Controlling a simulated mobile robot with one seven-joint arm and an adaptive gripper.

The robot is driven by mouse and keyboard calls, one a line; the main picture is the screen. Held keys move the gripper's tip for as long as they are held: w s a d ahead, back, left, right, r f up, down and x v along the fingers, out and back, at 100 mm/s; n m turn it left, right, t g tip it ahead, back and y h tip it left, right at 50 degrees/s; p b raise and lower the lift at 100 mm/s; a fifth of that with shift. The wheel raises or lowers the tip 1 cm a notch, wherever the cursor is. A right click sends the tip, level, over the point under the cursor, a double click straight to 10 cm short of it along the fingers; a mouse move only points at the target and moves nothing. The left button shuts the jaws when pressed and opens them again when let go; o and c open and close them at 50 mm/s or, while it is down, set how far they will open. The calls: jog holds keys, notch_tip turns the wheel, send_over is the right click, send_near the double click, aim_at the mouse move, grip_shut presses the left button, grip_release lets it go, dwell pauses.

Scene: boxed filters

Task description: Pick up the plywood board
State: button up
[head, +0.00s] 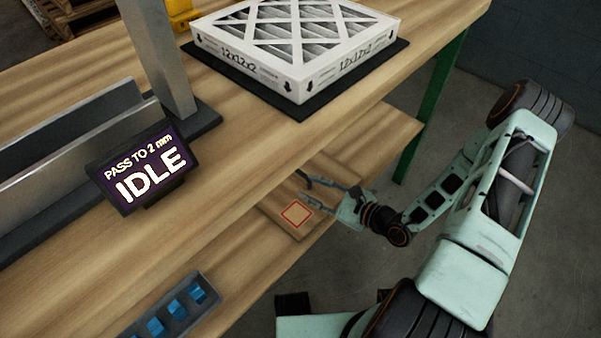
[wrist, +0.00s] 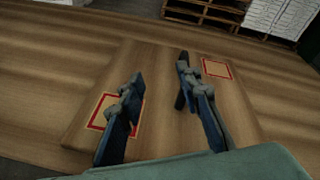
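The plywood board (head: 276,206) lies flat on the lower shelf of the bench. It is a flat brown panel with tan squares outlined in red, and one square shows in the head view. In the wrist view the board (wrist: 160,132) fills the lower middle, with two of these squares visible. My gripper (head: 303,189) reaches in at the shelf's front edge, over the board. In the wrist view my gripper (wrist: 160,72) has its two fingers well apart, with nothing between them. I cannot tell whether the fingertips touch the board. The upper bench top hides part of it.
Above, the bench top (head: 240,137) overhangs the shelf. It carries a boxed filter (head: 292,45) on a black mat, a display reading IDLE (head: 143,168), and a grey metal post. A tray of blue pieces (head: 168,310) is at lower left. A green leg (head: 432,110) stands right of the shelf.

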aim_at(300, 172)
jog(key=shift+w+d+f+m+t+h, duration=0.65)
jog(key=shift+w+d+m+t+h, duration=0.2)
jog(key=shift+m, duration=0.35)
jog(key=b+x, duration=0.1)
jog(key=x, duration=0.3)
jog(key=shift+w+f, duration=0.25)
jog(key=shift+w, duration=0.05)
jog(key=shift+r+b+x, duration=0.1)
jog(key=shift+b+x, duration=0.6)
jog(key=shift+x, duration=0.85)
jog(key=shift+r+b+x, duration=0.15)
jog(key=shift+b+x, duration=0.55)
jog(key=shift+x, duration=0.85)
jog(key=shift+w+d, duration=0.1)
jog(key=shift+c, duration=0.3)
grip_shut()
jog(key=shift+r, duration=0.15)
